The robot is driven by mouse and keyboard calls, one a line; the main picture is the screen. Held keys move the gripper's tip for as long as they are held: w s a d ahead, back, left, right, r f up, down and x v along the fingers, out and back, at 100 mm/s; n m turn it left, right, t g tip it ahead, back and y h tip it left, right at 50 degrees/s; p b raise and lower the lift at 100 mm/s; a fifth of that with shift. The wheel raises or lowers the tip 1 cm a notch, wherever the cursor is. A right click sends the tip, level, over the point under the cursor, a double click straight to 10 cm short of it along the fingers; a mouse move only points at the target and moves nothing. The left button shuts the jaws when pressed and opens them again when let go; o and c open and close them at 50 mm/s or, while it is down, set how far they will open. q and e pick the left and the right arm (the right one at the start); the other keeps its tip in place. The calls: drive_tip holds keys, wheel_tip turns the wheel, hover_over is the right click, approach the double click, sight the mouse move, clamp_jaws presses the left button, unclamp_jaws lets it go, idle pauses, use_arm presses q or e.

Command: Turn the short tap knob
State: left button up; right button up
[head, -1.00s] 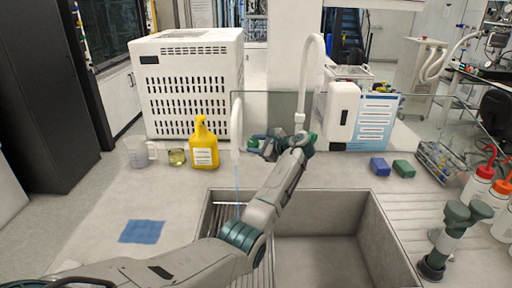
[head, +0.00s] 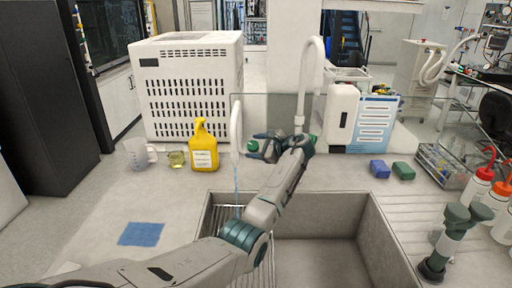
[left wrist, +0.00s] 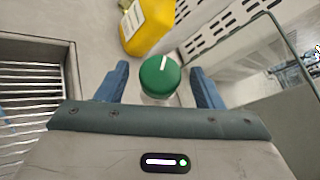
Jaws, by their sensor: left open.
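The short tap is a white curved spout (head: 236,128) at the sink's back left edge, with a thin blue stream (head: 237,185) below it. Its round green knob (head: 252,145) shows beside the spout. In the left wrist view the green knob (left wrist: 159,75) has a white mark on top and sits between my left gripper's fingers, with a gap on each side. My left gripper (head: 263,149) is open around the knob, and no contact shows. My right gripper is not in view.
A yellow bottle (head: 203,148), a small beaker (head: 177,158) and a jug (head: 137,152) stand left of the short tap. A clear panel (head: 275,105) stands behind it. The sink (head: 320,215) lies in front. Blue and green blocks (head: 380,169) lie to the right.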

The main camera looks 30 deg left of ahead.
use_arm(q)
drive_tip(key=b+v, duration=0.2)
drive_tip(key=v, duration=0.9)
drive_tip(key=shift+b, duration=0.3)
drive_tip(key=shift+w, duration=0.1)
